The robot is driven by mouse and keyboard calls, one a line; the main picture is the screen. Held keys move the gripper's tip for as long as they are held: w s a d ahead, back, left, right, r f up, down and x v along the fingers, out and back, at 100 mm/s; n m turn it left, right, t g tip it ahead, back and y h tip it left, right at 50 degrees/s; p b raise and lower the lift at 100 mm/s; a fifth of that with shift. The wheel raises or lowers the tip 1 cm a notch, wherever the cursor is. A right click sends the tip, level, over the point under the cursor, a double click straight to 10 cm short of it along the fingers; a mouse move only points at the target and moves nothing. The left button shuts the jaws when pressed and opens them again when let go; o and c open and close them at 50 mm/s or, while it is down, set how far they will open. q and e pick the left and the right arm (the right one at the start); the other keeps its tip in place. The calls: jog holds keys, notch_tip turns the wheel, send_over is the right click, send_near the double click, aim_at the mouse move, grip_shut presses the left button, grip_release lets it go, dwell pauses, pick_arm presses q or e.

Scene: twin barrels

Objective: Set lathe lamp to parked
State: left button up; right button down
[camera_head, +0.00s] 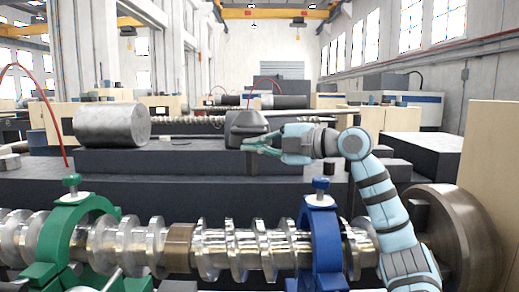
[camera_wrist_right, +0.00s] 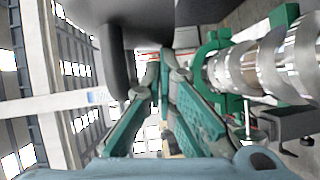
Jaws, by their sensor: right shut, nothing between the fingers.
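A dark grey hooded shape (camera_head: 246,123), which may be the lathe lamp, sits above the dark bed in the middle of the head view. My right gripper (camera_head: 247,146) reaches in from the right at its lower front edge. Its fingers are shut and empty. I cannot tell whether they touch the shape. In the right wrist view a large dark body (camera_wrist_right: 124,60) fills the top, close beside the teal fingers of my right gripper (camera_wrist_right: 163,70). No label or position mark on the lamp is readable. My left gripper is out of view.
A metal crankshaft (camera_head: 225,250) runs across the front, held by a green clamp (camera_head: 62,235) and a blue clamp (camera_head: 324,235). A grey cylinder (camera_head: 112,124) lies on the bed at left. A large round chuck (camera_head: 465,235) stands at right, near my right arm.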

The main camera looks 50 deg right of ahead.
pick_arm(q)
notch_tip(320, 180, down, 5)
jog(key=b, duration=0.4)
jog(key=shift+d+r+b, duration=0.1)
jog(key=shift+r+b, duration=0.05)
jog(key=shift+b, duration=0.2)
pick_arm(e)
jog(key=s+a+r, duration=0.1)
jog(key=s, duration=1.1)
jog(key=shift+s+r, duration=0.3)
jog(key=shift+r, duration=0.05)
